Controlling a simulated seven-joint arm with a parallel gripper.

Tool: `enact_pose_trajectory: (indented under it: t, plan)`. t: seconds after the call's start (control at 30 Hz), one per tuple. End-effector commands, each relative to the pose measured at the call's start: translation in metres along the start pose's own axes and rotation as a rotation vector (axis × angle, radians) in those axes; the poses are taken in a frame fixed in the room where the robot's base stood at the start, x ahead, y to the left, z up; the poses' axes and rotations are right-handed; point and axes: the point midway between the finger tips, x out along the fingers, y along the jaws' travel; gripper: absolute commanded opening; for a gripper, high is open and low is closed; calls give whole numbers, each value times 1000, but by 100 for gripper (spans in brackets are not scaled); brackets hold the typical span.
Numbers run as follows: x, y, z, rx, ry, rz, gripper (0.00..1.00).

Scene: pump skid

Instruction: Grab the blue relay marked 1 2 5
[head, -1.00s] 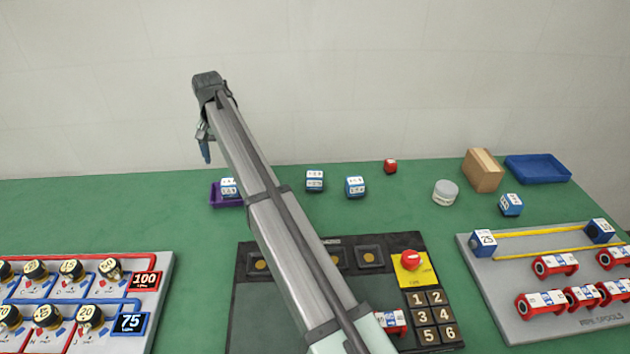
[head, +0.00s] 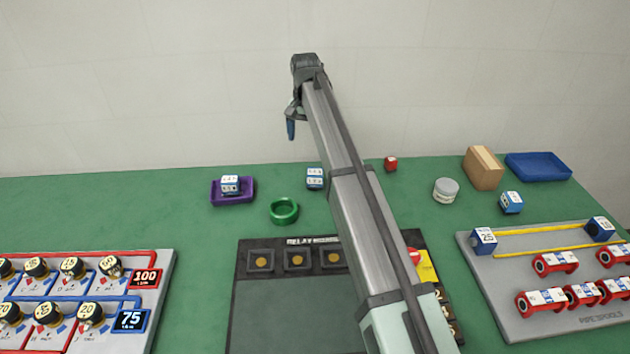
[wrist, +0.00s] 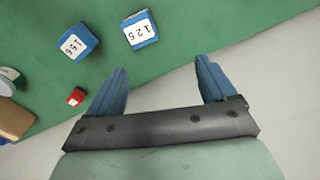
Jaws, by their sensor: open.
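The blue relay marked 1 2 5 (wrist: 140,30), with a white label face, sits on the green table at the top of the wrist view. In the head view it appears to be the blue-and-white block (head: 314,179) just left of my arm. A second blue relay (wrist: 79,42), its number hard to read, lies left of it in the wrist view; my arm hides it in the head view. My gripper (wrist: 162,65) is open and empty, its blue fingers apart. In the head view my gripper (head: 291,126) hangs above the table's back edge, clear of the relays.
A purple tray (head: 215,200) holding a blue-and-white block and a green ring (head: 284,211) lie to the left. A red cube (head: 390,164), white jar (head: 446,190), cardboard box (head: 483,169) and blue tray (head: 538,167) stand right. The relay panel (head: 290,315) lies in front.

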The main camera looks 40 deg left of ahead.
Motion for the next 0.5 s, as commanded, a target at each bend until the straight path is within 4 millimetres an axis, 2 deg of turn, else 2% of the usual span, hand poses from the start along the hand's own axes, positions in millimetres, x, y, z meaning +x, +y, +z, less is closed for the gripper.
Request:
enact_pose_trajectory:
  t: [0.03, 0.1, 0.37, 0.5]
  plan:
    - [0, 11, 0, 53, 0, 0, 84]
    - [-1, 18, 0, 121, 0, 0, 84]
    - [-1, 26, 7, 395, -3, 3, 84]
    - [0, 28, 11, 605, -6, 6, 84]
